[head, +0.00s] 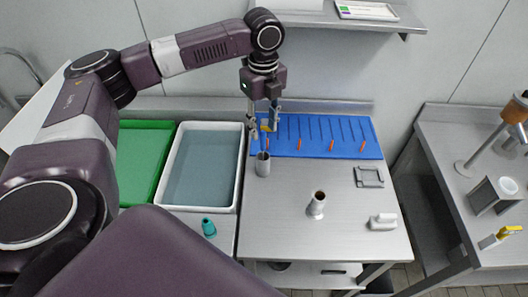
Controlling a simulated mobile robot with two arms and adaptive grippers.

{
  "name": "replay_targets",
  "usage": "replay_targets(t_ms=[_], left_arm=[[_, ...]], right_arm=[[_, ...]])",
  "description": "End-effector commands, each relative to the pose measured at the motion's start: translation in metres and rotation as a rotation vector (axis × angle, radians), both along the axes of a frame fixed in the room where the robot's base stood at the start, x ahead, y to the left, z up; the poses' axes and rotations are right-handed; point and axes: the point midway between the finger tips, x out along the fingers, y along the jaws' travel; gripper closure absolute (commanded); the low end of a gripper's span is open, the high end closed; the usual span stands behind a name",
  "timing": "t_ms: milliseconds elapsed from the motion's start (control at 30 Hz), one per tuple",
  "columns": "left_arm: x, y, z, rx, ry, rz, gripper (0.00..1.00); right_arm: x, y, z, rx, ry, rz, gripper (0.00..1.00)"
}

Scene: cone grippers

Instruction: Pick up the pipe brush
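My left gripper (263,126) points down over the back left of the steel table, with its two fingers apart. A small yellow piece (266,128) shows between or just behind the fingertips. Below it a thin dark stem runs down toward a grey cup (263,165); this may be the pipe brush standing in the cup, but it is too small to be sure. I cannot tell whether the fingers touch it. My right gripper is not in view.
A blue board (320,150) with thin dark lines and several orange pieces lies behind. A grey cylinder (317,204), square frame (369,177) and white block (382,222) stand on the table (280,235). A white tub (163,204), green tray (141,160) and teal cone (208,228) lie left.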

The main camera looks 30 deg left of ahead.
Motion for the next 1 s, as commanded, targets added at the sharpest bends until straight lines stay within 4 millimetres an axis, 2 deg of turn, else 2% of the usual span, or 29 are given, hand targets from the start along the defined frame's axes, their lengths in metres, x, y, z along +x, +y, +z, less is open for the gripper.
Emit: replay_targets(t_ms=[267,400,700,1000], left_arm=[[0.004,0.006,-0.031,0.002,0.001,0.002,0.67],[0.004,0.005,-0.05,0.001,-0.002,0.0,0.67],[0.005,0.005,-0.056,0.001,-0.004,0.0,0.68],[0.005,0.005,-0.056,0.001,-0.003,0.0,1.0]], right_arm=[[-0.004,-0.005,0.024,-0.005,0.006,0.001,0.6],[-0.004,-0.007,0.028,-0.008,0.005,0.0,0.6],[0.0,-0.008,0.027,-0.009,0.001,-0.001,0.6],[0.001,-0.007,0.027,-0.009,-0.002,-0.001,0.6]])
